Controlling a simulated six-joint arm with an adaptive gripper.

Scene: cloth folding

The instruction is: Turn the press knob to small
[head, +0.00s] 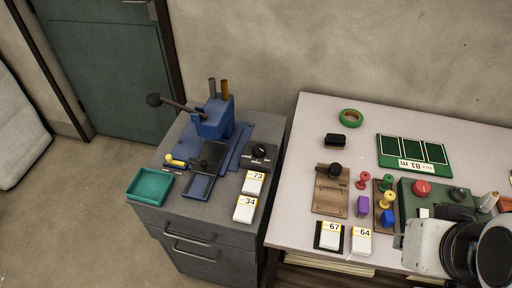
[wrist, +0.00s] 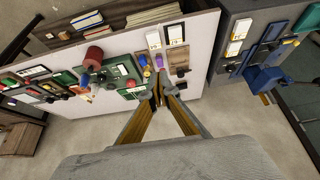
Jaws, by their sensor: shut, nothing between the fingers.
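The blue press (head: 214,122) stands on the grey cabinet in the head view, its long lever reaching up to the left. A black round knob (head: 260,151) sits on a small plate just right of the press; which setting it points to is too small to read. The press also shows in the wrist view (wrist: 265,78) at the right. My gripper (wrist: 157,92) shows in the wrist view, shut and empty, its tips over the near part of the pale table, well left of the press. The gripper's fingers are not visible in the head view.
White boxes numbered 73 (head: 253,183) and 34 (head: 244,209) stand in front of the knob. A teal tray (head: 150,187) lies at the cabinet's left. The pale table (head: 300,140) carries a brown board (head: 330,193), coloured pegs and a green box (head: 421,204).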

